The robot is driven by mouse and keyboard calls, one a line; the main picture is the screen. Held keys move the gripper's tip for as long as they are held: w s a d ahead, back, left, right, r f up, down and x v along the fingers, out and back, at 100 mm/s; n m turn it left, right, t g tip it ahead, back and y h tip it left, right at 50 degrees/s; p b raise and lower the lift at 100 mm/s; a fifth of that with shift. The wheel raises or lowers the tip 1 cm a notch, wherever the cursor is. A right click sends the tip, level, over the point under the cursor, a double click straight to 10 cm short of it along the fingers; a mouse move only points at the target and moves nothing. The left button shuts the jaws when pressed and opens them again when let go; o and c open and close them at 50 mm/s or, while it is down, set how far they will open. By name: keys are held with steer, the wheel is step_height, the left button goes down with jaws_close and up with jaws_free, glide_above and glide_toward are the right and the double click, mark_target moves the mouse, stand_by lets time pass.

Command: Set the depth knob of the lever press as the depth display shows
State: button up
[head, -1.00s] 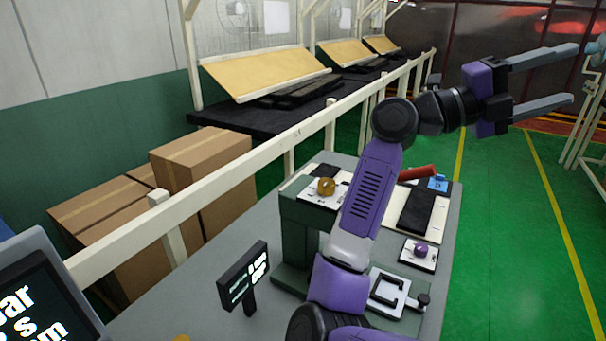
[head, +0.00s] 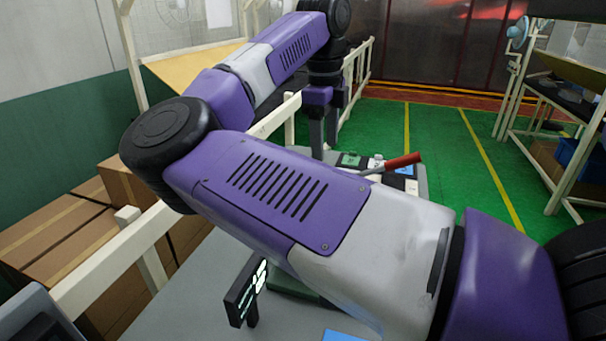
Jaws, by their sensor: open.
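The depth display (head: 246,291) is a small black panel on a stand, low in the head view. It is turned steeply, so its white digits cannot be read. Of the lever press, I see a red-handled lever (head: 402,161) right of centre and what seems part of its green base (head: 292,289). My arm hides most of the press, and no knob is visible. My gripper (head: 325,147) points down at the far side of the bench, left of the red handle. Its jaws are open, seen nearly edge-on; nothing shows between them.
A white rail (head: 150,262) runs along the bench's left side, with cardboard boxes (head: 60,235) beyond it. Small green, white and blue pieces (head: 376,161) lie near the red handle. Green floor is clear beyond; a rack (head: 560,110) stands right.

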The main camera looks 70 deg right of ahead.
steer(key=shift+w+a+n+y, duration=0.2)
steer(key=shift+a+n+y, duration=0.1)
steer(key=shift+a+n, duration=0.35)
steer(key=shift+w+f, duration=0.1)
steer(key=shift+f, duration=0.1)
steer(key=shift+f+p, duration=1)
steer(key=shift+f, duration=2.75)
steer(key=shift+c, duration=0.2)
jaws_close()
